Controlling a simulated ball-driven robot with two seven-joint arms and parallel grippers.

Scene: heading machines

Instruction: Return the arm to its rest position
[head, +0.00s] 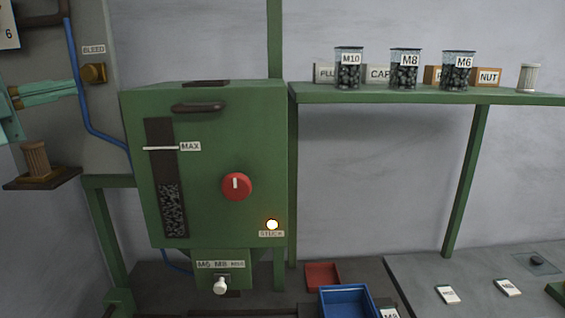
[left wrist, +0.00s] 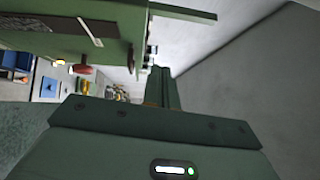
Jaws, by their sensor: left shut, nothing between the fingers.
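My left gripper (head: 73,88) is at the left edge of the head view, pale green. Its fingers are shut and empty, pointing right towards the brass bleed knob (head: 94,74). I cannot tell whether they touch the knob. In the left wrist view the gripper (left wrist: 158,72) shows as two closed fingers beyond the dark green hand, with grey wall ahead. My right gripper is not in view.
The green machine (head: 210,130) has a red dial (head: 236,186), a lit lamp (head: 272,225) and a white selector knob (head: 220,287). A blue pipe (head: 80,100) runs beside it. A green shelf (head: 420,97) holds labelled jars. A blue tray (head: 347,301) sits below.

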